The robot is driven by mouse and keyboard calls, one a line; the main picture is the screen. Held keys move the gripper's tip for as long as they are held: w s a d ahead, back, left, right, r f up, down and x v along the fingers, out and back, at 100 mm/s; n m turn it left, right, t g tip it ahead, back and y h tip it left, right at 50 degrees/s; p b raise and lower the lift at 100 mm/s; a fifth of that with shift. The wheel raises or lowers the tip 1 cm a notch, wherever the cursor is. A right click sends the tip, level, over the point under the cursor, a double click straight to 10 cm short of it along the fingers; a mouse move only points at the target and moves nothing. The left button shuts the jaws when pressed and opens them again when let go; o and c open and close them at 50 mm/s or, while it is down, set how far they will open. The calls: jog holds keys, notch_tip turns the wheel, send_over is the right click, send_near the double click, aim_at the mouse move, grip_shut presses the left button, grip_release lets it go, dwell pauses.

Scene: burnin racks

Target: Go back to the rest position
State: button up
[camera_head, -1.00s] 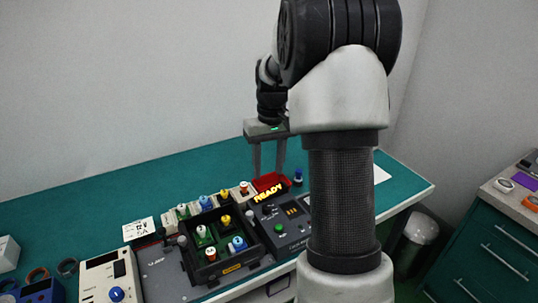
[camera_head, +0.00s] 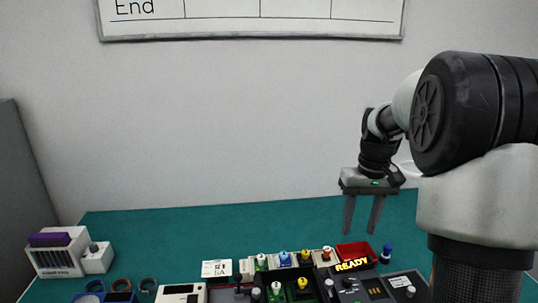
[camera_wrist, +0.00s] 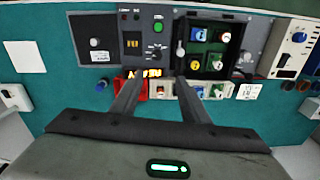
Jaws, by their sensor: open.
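My gripper (camera_head: 362,215) is open and empty. In the head view it hangs above the back of the green bench (camera_head: 215,238), fingers down, behind the row of small coloured parts. The wrist view shows its two fingers (camera_wrist: 153,88) apart with nothing between them.
A black fixture box (camera_wrist: 207,70) holds several coloured connectors. A grey panel with a green button (camera_wrist: 158,26) stands beside it. A white unit with a purple top (camera_head: 55,258) is at the bench's left. A whiteboard (camera_head: 250,38) hangs on the wall. The air around my gripper is clear.

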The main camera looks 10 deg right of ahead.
jog(key=s+a+r+t+p, duration=0.1)
jog(key=s+a+r+t, duration=0.2)
jog(key=s+a+r, duration=0.7)
jog(key=s+a+t, duration=0.2)
jog(key=s+a, duration=0.2)
jog(key=s, duration=0.8)
jog(key=shift+s+f+n+p, duration=0.25)
jog(key=shift+s+n+p, duration=0.05)
jog(key=shift+n+p, duration=0.15)
